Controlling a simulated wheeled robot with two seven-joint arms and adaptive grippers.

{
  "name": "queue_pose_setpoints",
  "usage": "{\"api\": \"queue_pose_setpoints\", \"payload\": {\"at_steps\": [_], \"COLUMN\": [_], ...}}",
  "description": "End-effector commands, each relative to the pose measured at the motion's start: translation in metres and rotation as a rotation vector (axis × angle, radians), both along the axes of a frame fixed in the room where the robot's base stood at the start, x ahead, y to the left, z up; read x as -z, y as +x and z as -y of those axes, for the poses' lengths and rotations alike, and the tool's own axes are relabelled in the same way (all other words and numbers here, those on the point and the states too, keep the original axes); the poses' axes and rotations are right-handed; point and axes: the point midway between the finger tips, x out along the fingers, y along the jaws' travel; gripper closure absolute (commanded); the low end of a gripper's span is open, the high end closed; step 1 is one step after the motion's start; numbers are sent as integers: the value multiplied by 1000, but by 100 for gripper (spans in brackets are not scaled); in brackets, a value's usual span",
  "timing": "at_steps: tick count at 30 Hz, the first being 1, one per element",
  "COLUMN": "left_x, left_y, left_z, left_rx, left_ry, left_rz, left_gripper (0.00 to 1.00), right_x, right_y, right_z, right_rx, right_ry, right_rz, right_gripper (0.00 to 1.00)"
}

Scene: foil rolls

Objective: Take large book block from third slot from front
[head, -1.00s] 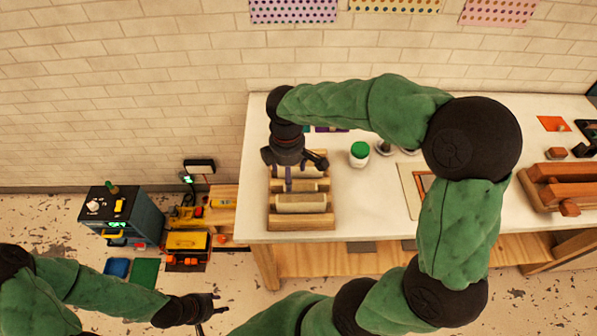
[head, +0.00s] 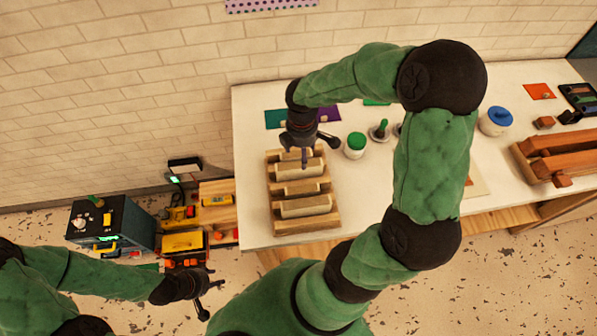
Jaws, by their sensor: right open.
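A wooden slotted rack (head: 274,222) stands at the left end of the white table. Pale blocks lie across its slots: a long one at the front (head: 306,207), a narrower-looking one behind it (head: 302,188), and another large one further back (head: 300,170). My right gripper (head: 304,152) points down over the back part of the rack with its fingers spread. It is open, just above or at the far large block; I cannot tell whether it touches. It hides the rack's rear slots. My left gripper (head: 212,298) is open and empty, off the table at lower left.
A green-lidded white jar (head: 355,146) stands right of the rack, with a green-handled tool (head: 380,130) beside it. Teal and purple sheets lie behind the rack. A blue pot (head: 495,121) and a reddish wooden rack (head: 550,150) are further right. My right arm covers the table's middle.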

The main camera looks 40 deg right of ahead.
Motion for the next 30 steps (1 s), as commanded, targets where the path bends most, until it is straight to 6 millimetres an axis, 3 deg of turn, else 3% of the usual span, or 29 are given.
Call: {"api": "queue_pose_setpoints", "payload": {"at_steps": [5,15,25,26,30], "left_x": [1,6,6,6,6], "left_y": [0,0,0,0,0], "left_z": [0,0,0,0,0], "left_rx": [0,0,0,0,0], "left_ry": [0,0,0,0,0], "left_rz": [1,1,1,1,1], "left_gripper": [60,60,60,60,60], "right_x": [10,53,58,58,58], "right_y": [1,7,8,8,8], "right_z": [-1,-4,-4,-4,-4], "right_rx": [0,1,0,0,0], "right_ry": [1,1,1,1,1], "right_rz": [-2,-2,0,0,0], "right_gripper": [29,29,29,34,74]}}
